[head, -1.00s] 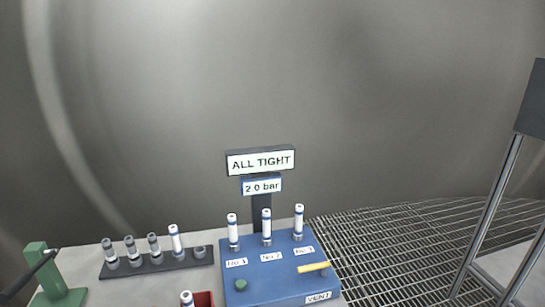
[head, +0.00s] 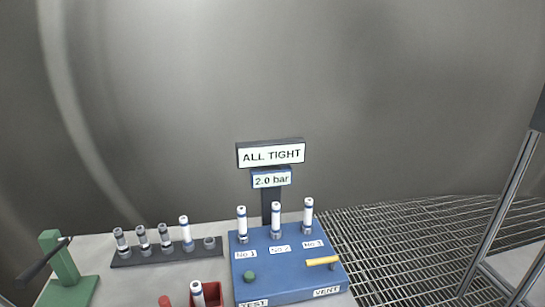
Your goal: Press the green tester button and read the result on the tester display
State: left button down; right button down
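The blue tester (head: 290,282) stands on the table. Its green button (head: 249,277) is at the front left, above the TEST label (head: 254,302). The display (head: 271,155) on the post reads "ALL TIGHT", and the smaller display (head: 271,180) below it reads "2.0 bar". White tubes with blue bands stand upright at No 1 (head: 242,222), No 2 (head: 276,219) and No 3 (head: 308,214). A yellow lever (head: 322,261) lies above the VENT label (head: 327,291). Neither of my grippers shows in the head view.
A dark rack (head: 150,259) with several tubes stands left of the tester. A red box (head: 213,291) holding a tube is at the front. A green stand (head: 66,268) with a dark handle is far left. Metal grating (head: 400,240) lies to the right.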

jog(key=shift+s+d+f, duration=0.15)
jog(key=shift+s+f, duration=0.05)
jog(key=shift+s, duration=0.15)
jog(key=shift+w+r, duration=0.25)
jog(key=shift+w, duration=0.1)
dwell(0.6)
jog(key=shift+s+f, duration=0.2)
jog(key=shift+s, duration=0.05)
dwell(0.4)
